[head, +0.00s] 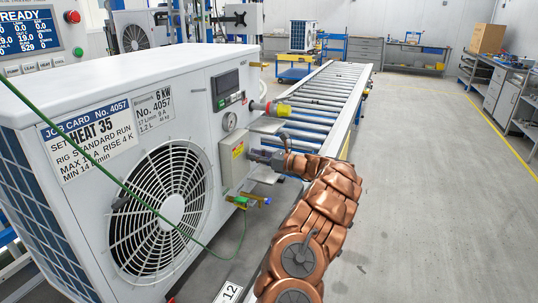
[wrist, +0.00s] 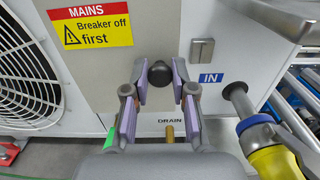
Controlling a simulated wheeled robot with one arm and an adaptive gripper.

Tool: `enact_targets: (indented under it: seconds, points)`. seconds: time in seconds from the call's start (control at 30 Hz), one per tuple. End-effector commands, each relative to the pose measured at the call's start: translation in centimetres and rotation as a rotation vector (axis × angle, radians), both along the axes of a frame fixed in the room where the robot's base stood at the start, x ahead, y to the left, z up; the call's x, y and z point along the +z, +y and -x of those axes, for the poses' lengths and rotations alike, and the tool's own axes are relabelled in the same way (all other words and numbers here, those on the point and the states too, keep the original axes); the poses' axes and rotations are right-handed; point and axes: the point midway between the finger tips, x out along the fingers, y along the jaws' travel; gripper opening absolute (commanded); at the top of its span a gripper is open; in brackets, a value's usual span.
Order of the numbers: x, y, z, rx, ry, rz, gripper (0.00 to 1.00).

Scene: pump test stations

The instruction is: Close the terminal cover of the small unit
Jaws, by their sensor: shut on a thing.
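The white unit (head: 150,110) with a large fan grille and a "6 kW No. 4057" label fills the left of the head view. A grey terminal cover (head: 232,168) with a yellow label is on its side panel. In the wrist view the cover (wrist: 100,75) carries a red and yellow "MAINS Breaker off first" label. A round black knob (wrist: 160,73) is at its lower right. My gripper (wrist: 160,85) is shut on this knob, one purple-padded finger on each side. In the head view my gripper (head: 262,156) is at the cover's right side. I cannot tell whether the cover is fully seated.
A yellow-collared hose coupling (wrist: 265,140) sits at the "IN" port, right of my gripper. A brass drain fitting (wrist: 170,132) is below. A green cable (head: 110,170) hangs across the unit. A roller conveyor (head: 320,95) runs behind; open floor (head: 430,190) lies right.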

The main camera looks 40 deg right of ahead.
Motion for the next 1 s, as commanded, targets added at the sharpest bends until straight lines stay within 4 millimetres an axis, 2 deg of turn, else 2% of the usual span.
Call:
enact_targets:
  seconds: [0.2, 0.47, 0.5, 0.7, 1.0]
  points:
    - [0.3, 0.8, -0.8, 0.028, -0.005, 0.001, 0.0]
    - [0.3, 1.1, -0.9, 0.032, -0.005, 0.0, 0.0]
    - [0.3, 1.1, -1.0, 0.033, -0.005, 0.0, 0.28]
    - [0.2, 1.1, -0.9, 0.033, -0.003, 0.0, 0.49]
    - [0.1, 1.0, -0.8, 0.033, -0.002, 0.0, 0.51]
